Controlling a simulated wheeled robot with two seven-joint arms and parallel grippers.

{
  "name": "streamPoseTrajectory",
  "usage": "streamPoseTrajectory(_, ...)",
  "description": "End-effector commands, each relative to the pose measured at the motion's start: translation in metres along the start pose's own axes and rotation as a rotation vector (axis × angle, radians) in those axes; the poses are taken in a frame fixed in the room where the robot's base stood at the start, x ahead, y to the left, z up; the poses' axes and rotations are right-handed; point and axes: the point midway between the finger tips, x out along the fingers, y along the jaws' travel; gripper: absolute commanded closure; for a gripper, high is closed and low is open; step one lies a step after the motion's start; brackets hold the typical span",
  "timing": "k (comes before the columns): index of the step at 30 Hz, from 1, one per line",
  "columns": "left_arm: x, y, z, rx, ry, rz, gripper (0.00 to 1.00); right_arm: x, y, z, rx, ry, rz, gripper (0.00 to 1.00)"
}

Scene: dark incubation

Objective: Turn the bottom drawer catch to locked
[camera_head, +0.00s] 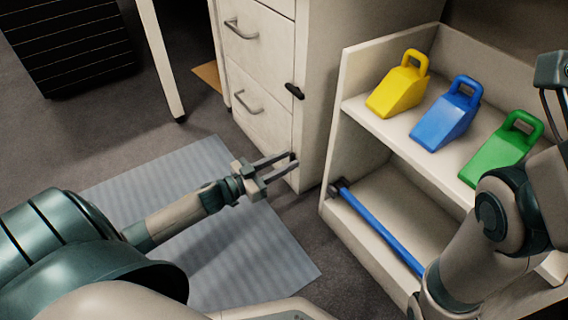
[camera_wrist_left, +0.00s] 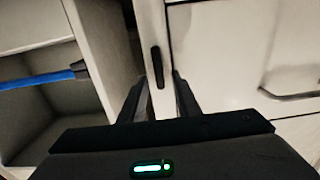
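The white drawer cabinet (camera_head: 262,85) stands at top centre in the head view. A dark catch (camera_head: 294,91) sits on its front edge, tilted close to level. My left gripper (camera_head: 291,162) reaches the lower front edge of the cabinet. A dark spot at its fingertips is mostly hidden by them. In the left wrist view, a dark elongated catch (camera_wrist_left: 156,67) stands upright on a pale strip. The left gripper's fingers (camera_wrist_left: 158,100) are apart, one on each side of that strip. Contact cannot be told. My right arm is at the right; its fingers cannot be made out clearly.
A white shelf unit (camera_head: 348,75) stands right of the cabinet, holding yellow (camera_head: 398,90), blue (camera_head: 445,120) and green (camera_head: 500,152) scoop-like items. A blue bar (camera_head: 380,228) lies on its lower level. A grey mat (camera_head: 215,250) covers the floor. Drawer handles (camera_head: 247,105) stick out.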

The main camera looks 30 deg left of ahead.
Motion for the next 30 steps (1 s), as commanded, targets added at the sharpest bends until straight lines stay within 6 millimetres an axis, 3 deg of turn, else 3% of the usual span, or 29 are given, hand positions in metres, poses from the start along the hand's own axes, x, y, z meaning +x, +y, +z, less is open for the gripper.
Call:
streamPoseTrajectory(6,0.0,0.0,0.0,0.0,0.0,0.0,0.7,0.0,0.0,0.0,0.0,0.002,0.001,0.69)
streamPoseTrajectory(10,0.0,0.0,0.0,0.001,0.0,0.0,1.0,0.0,0.0,-0.001,-0.001,0.004,0.001,0.69)
streamPoseTrajectory(23,0.0,0.001,-0.002,0.03,0.001,0.0,1.0,0.004,0.002,0.001,-0.003,0.008,0.003,0.69)
streamPoseTrajectory(30,0.0,0.003,-0.004,0.136,0.0,-0.001,1.0,0.014,0.005,0.005,-0.009,0.009,0.009,0.69)
